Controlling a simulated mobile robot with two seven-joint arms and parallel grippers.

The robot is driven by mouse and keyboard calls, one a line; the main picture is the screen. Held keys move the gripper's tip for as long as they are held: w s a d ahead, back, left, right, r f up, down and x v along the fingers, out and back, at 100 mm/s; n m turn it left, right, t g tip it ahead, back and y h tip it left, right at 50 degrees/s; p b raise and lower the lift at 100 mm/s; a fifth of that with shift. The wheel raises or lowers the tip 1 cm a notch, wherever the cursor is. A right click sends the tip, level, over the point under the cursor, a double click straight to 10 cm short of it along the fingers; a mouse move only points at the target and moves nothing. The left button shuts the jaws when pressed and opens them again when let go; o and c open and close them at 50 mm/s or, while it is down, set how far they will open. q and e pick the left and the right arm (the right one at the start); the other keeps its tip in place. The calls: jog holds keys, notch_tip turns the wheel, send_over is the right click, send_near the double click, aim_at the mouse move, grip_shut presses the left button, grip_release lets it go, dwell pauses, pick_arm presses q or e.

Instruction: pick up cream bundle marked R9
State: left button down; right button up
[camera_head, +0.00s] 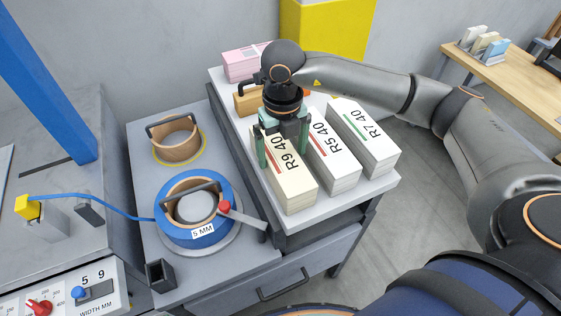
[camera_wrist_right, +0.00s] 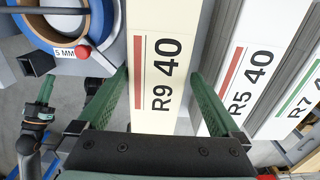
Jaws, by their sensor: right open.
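The cream bundle marked R9 40 (camera_head: 293,185) lies on the grey cart top, leftmost of three printed bundles. It also fills the middle of the right wrist view (camera_wrist_right: 165,40), with a red stripe along it. My right gripper (camera_head: 283,155) is open above the bundle's far part. In the right wrist view its green fingers (camera_wrist_right: 161,85) appear one on each side of the bundle. I cannot tell whether they touch it. Another green finger, seemingly of my left gripper (camera_wrist_right: 45,92), shows at that view's left edge; its opening cannot be judged.
White bundles R5 40 (camera_head: 327,152) and R7 40 (camera_head: 365,137) lie close on the right. A pink bundle (camera_head: 243,63) and a tan block (camera_head: 247,101) are behind. A blue strap roll marked 5 MM (camera_head: 196,236) and a tan roll (camera_head: 176,145) stand left.

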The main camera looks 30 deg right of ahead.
notch_tip(320, 180, down, 5)
jog(key=shift+w+a+r, duration=0.1)
jog(key=shift+a, duration=0.05)
grip_shut()
jog(key=shift+w+r, duration=0.15)
dwell(0.9)
